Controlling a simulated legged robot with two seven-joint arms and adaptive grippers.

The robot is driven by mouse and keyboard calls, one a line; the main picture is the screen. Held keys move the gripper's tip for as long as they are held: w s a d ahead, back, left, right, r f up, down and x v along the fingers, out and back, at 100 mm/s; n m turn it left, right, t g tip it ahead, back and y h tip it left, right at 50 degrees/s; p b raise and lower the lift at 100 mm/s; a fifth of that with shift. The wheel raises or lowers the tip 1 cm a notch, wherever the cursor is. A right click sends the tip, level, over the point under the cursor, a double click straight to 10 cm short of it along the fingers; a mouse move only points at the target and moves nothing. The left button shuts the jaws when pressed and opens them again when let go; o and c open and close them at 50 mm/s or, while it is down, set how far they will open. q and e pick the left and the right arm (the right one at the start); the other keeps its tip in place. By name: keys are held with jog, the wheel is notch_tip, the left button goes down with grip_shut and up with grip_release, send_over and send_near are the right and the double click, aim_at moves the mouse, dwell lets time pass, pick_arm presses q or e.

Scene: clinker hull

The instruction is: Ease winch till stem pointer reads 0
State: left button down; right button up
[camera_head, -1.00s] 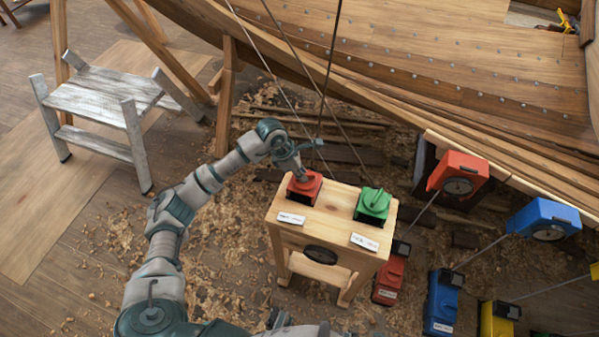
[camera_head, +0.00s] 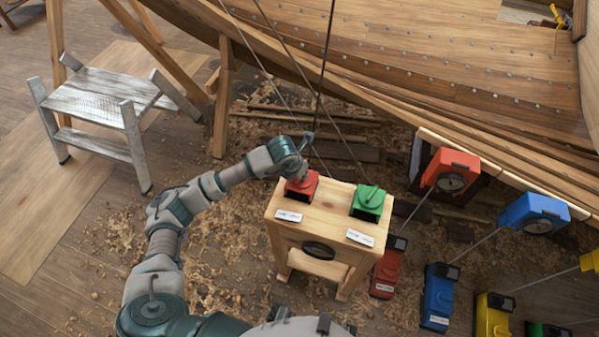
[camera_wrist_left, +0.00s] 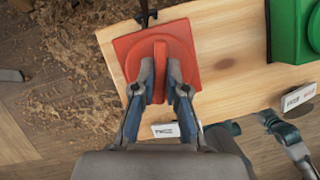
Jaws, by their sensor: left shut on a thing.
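A red winch (camera_head: 301,187) with a raised knob sits at the back left of the wooden bench (camera_head: 280,222); it also shows in the wrist view (camera_wrist_left: 187,52). My left gripper (camera_head: 301,177) is over it, and the wrist view shows its fingers (camera_wrist_left: 160,85) shut on the red knob, one each side. A green winch (camera_head: 368,199) stands to its right. A red box (camera_head: 451,165) by the hull has a round dial (camera_head: 452,182); its reading is too small to tell. Which dial is the stem pointer I cannot tell. Part of another arm of mine (camera_wrist_left: 290,140) shows in the wrist view.
White cards (camera_head: 288,215) with unreadable print lie before the winches. A blue dial box (camera_head: 535,210) and several coloured floor units (camera_head: 437,297) stand right. Ropes rise behind the bench. A grey trestle (camera_head: 100,95) stands left. The hull (camera_head: 430,60) fills the back.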

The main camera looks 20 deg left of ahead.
pick_arm(q)
jog(key=shift+w+r+n, duration=0.25)
jog(key=shift+r+n, duration=0.05)
jog(key=shift+n, duration=0.3)
jog(key=c, duration=1.4)
grip_release()
jog(key=shift+o, duration=1)
jog(key=shift+f, duration=0.25)
jog(key=v, duration=1.2)
jog(key=shift+d, duration=0.25)
